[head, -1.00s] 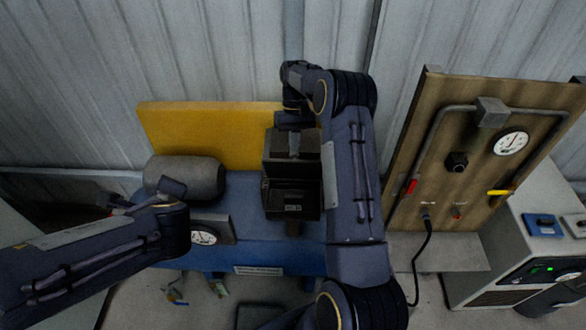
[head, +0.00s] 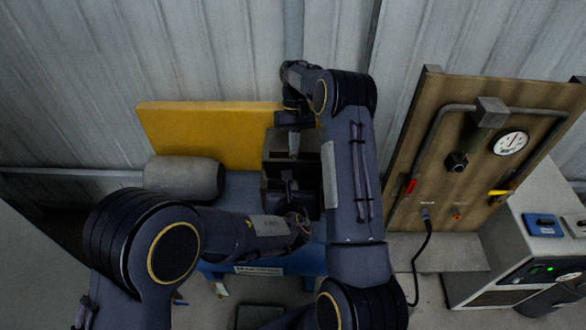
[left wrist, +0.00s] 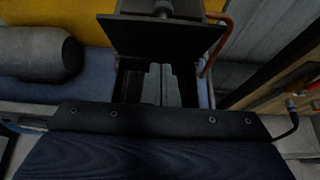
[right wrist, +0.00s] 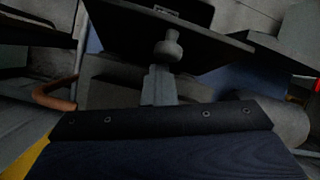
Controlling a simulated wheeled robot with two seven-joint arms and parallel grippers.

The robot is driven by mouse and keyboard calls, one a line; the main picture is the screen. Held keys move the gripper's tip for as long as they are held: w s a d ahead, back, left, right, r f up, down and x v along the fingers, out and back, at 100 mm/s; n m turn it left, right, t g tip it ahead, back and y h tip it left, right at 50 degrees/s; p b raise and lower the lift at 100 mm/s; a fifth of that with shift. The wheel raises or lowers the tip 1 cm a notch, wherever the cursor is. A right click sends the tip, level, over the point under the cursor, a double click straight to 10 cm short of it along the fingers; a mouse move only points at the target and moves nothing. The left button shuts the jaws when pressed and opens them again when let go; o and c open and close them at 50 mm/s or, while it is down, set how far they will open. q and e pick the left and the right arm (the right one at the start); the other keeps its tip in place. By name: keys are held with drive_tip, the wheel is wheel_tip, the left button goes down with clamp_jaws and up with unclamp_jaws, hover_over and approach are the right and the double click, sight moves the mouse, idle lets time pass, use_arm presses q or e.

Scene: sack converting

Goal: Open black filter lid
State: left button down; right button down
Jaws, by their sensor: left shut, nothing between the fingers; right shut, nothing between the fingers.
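The black filter lid (left wrist: 160,36) stands raised at the back of its box, tilted up, with the box's dark opening (left wrist: 130,82) showing below it in the left wrist view. A round knob (right wrist: 168,50) on the lid's outer face shows in the right wrist view. My right gripper (head: 294,145) is shut and empty behind the lid, close to the knob; whether it touches cannot be told. My left gripper (head: 288,184) is shut and empty over the open box, in front of the lid's inner face. My arms hide part of the box in the head view.
A yellow panel (head: 205,135) stands behind the blue machine body, with a grey cylinder (head: 183,178) to the left. A wooden panel with a gauge (head: 511,142) stands to the right. A copper pipe (left wrist: 216,42) runs beside the lid.

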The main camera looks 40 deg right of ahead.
sight(293, 164)
use_arm(q)
drive_tip(key=w+d, duration=0.3)
drive_tip(key=w, duration=0.1)
drive_tip(key=shift+w+d+f, duration=0.1)
drive_tip(key=shift+d+f, duration=0.15)
drive_tip(key=shift+w+d+r, duration=0.15)
drive_tip(key=shift+w+d, duration=0.15)
drive_tip(key=shift+w, duration=0.1)
